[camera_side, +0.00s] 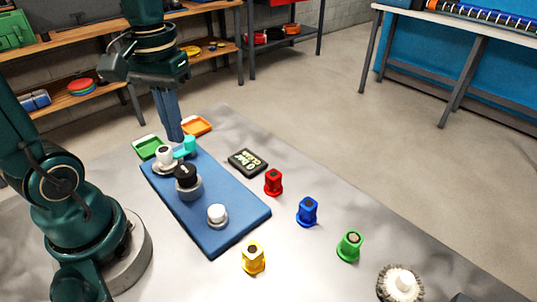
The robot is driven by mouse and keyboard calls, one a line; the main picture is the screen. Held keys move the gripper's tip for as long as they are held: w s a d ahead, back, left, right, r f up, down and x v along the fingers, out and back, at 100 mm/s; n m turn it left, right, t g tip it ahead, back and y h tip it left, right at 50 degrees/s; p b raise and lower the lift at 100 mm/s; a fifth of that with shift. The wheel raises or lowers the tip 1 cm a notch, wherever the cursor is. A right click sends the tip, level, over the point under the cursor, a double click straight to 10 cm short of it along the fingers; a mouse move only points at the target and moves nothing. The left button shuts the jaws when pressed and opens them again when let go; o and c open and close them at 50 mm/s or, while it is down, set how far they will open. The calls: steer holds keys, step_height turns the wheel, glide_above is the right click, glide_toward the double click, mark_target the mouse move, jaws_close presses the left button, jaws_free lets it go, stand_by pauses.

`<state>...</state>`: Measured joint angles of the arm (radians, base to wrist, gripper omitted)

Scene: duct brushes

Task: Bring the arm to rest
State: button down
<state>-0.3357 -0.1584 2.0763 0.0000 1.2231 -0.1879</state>
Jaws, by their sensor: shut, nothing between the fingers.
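My gripper (173,128) points down at the far left of the table. Its two long blue-grey fingers are together with nothing between them. The fingertips appear close to the green tray (148,146) and the orange tray (197,126); the exact gap cannot be told. No held object shows.
A blue mat (238,215) carries a white-topped piece, a teal piece, a black-knobbed piece and a white knob (217,212). Red (273,184), blue (307,212), green (349,247) and yellow (253,260) holders stand nearby. A black sign (248,161) and round brush (399,284) lie on the table.

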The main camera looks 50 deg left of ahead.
steer(key=shift+d+r, duration=0.2)
steer(key=s+d+m+t, duration=0.2)
steer(key=d+m+t, duration=0.3)
steer(key=m, duration=0.1)
steer(key=shift+s+d+r+t, duration=0.15)
steer(key=shift+d+r+t, duration=0.15)
steer(key=shift+d+r, duration=0.1)
steer(key=shift+a, duration=0.1)
